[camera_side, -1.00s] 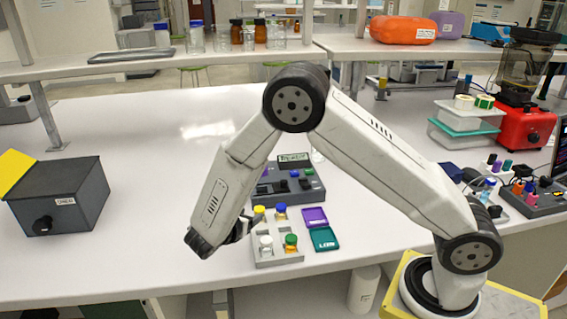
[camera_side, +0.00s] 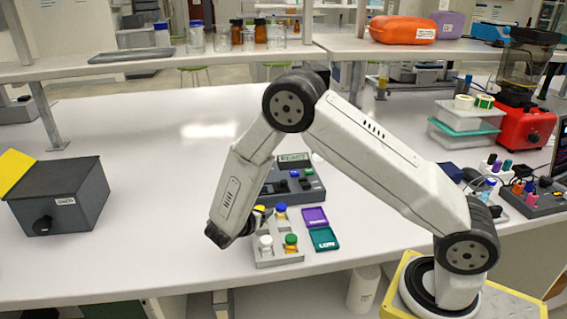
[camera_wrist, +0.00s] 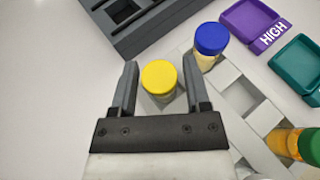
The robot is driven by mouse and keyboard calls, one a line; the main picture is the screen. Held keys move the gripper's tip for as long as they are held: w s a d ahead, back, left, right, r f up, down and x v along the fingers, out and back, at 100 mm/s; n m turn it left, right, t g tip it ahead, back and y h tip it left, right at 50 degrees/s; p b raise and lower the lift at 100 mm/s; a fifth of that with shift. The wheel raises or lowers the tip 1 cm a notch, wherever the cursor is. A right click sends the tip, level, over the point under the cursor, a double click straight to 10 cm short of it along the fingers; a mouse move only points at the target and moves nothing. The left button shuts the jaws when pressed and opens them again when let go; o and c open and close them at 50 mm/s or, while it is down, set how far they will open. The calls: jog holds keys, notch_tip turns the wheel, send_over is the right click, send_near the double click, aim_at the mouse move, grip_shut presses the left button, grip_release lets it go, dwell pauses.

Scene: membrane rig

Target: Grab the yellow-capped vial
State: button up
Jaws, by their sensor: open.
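The yellow-capped vial (camera_wrist: 159,77) stands in a corner slot of the light grey rack (camera_wrist: 243,88). In the wrist view my gripper (camera_wrist: 148,75) is open, with one finger on each side of the yellow cap. The right finger is close to the cap; I cannot tell whether it touches. In the side view the yellow cap (camera_side: 259,208) is partly hidden by my gripper (camera_side: 252,219), which is at the rack's left side.
A blue-capped vial (camera_wrist: 211,40) stands close to the right finger. A green-capped vial (camera_side: 291,240) and a white-capped vial (camera_side: 266,242) share the rack. Purple (camera_side: 314,217) and teal (camera_side: 324,239) trays lie to the right. A dark grey device (camera_side: 293,181) stands behind.

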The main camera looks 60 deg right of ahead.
dwell(0.4)
grip_shut()
jog(key=shift+r, duration=0.1)
jog(key=shift+r, duration=0.75)
jog(key=s+a+r, duration=0.1)
jog(key=s+r, duration=1)
jog(key=s, duration=0.3)
jog(key=shift+a+r, duration=0.15)
jog(key=shift+a, duration=0.2)
jog(key=shift+w, duration=0.15)
